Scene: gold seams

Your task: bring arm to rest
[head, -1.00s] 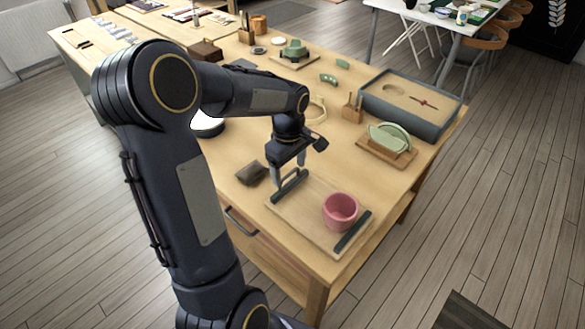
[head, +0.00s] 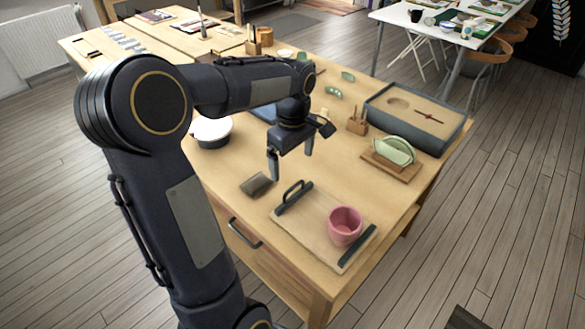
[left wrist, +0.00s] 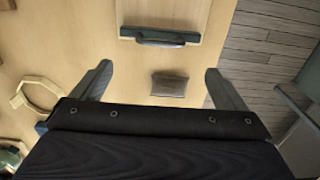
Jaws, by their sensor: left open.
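My left gripper (head: 291,166) is open and empty above the wooden workbench (head: 338,184). Its two fingers are spread apart in the left wrist view (left wrist: 155,88), with bare tabletop and a small brown-grey block (left wrist: 169,85) below and between them. In the head view the block (head: 257,185) lies on the bench just left of and below the gripper. A wooden tray (head: 311,221) with dark handles lies near the front corner, and a pink cup (head: 345,226) stands on it. The gripper touches none of these. My right gripper is not in view.
A grey sand box (head: 417,117), a wooden rack with green ceramic pieces (head: 393,152) and a small wooden pen block (head: 357,122) stand at the right. A white-topped dark pot (head: 212,132) is behind my arm. Bench space between rack and gripper is clear.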

